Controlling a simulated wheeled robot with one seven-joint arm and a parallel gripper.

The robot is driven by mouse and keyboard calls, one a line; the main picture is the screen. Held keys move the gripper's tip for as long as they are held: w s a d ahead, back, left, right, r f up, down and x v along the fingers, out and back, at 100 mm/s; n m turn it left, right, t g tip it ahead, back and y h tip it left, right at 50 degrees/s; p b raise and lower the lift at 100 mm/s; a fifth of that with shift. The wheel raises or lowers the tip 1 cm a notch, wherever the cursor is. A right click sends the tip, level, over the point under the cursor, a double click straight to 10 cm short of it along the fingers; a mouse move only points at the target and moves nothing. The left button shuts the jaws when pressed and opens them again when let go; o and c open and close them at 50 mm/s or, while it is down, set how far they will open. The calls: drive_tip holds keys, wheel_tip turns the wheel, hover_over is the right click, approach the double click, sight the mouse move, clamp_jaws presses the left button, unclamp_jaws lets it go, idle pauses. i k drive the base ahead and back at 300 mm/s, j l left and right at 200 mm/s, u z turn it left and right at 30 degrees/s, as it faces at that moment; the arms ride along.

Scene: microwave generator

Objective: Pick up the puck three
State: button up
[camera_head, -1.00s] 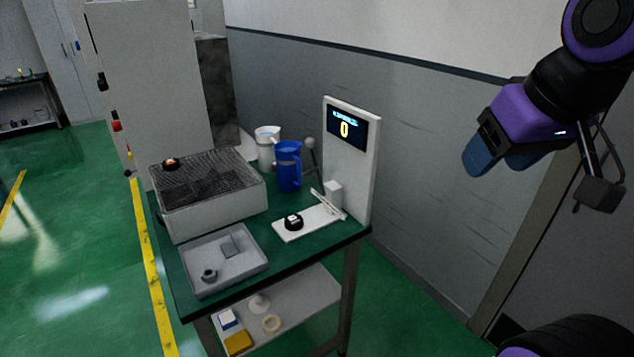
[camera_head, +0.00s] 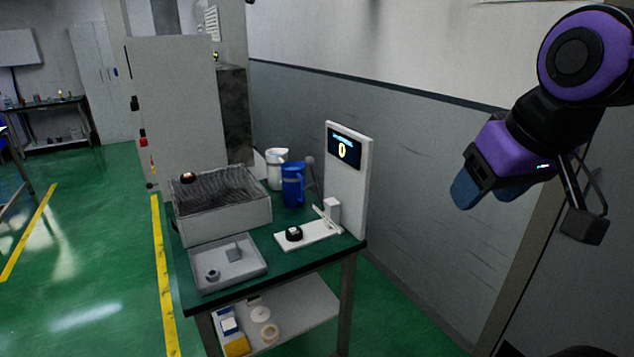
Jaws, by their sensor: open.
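A small black puck with a white top mark (camera_head: 294,234) sits on the white plate (camera_head: 322,236) at the right of the green-topped table. A dark round piece with a reddish top (camera_head: 188,178) sits at the back left of the grey ridged box. A small dark ring-shaped piece (camera_head: 213,275) lies in the shallow grey tray (camera_head: 255,270). I cannot read a number on any of them, so which is puck three is unclear. My gripper (camera_head: 487,192), with blue fingers, is open and empty in the air at the right, well away from the table.
A white panel with a screen showing 0 (camera_head: 347,180) stands at the table's right edge. A blue jug (camera_head: 292,185) and a white jug (camera_head: 275,170) stand at the back. A lower shelf (camera_head: 300,310) holds several items. Green floor is open at left; a grey wall is at right.

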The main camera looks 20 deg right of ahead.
sight(293, 234)
drive_tip(key=i+l+u, duration=0.3)
drive_tip(key=i, duration=0.15)
drive_tip(key=i+l+u, duration=0.4)
drive_tip(key=u, duration=0.85)
